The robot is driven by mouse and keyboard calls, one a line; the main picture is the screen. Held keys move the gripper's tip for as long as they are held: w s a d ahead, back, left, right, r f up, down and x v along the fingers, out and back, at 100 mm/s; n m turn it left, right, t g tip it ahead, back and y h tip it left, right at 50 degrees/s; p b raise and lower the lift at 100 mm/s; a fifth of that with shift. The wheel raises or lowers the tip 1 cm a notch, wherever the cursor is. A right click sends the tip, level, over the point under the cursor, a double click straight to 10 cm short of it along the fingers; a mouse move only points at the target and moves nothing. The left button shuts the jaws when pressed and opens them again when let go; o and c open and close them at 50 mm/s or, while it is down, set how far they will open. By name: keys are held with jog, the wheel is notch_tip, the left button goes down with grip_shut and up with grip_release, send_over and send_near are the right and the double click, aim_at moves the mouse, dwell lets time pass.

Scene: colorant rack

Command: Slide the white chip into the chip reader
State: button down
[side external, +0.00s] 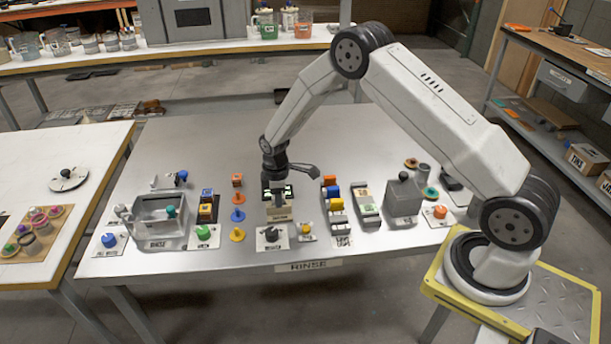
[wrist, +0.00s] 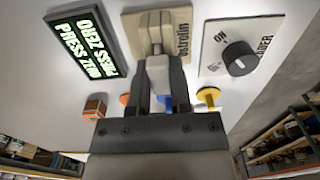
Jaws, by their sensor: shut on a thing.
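My gripper (side external: 277,183) points down over the middle of the table. In the wrist view its two dark fingers (wrist: 158,72) are shut on the pale, whitish chip (wrist: 157,76). The chip reader appears to be the beige box (wrist: 180,22) with partly hidden lettering; it also shows in the side view (side external: 279,214), just below my gripper. The chip's far end is at the reader's middle. I cannot tell whether it is inside the slot or only in front of it. In the side view the chip is too small to make out.
A black display (wrist: 87,48) reading "PRESS ZERO" stands beside the reader. A plate with a black knob (side external: 271,236) is in front of it. Colored pegs (side external: 238,215) stand left, and racks of colored blocks (side external: 335,208) stand close on the right. The table behind is clear.

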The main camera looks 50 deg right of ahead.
jog(key=shift+r, duration=0.25)
jog(key=shift+r, duration=0.4)
jog(key=shift+r, duration=0.35)
jog(key=shift+r, duration=0.35)
jog(key=shift+f, duration=1.05)
dwell(2.0)
jog(key=shift+r, duration=0.35)
jog(key=shift+r, duration=0.4)
jog(key=shift+r, duration=0.35)
jog(key=shift+r, duration=0.3)
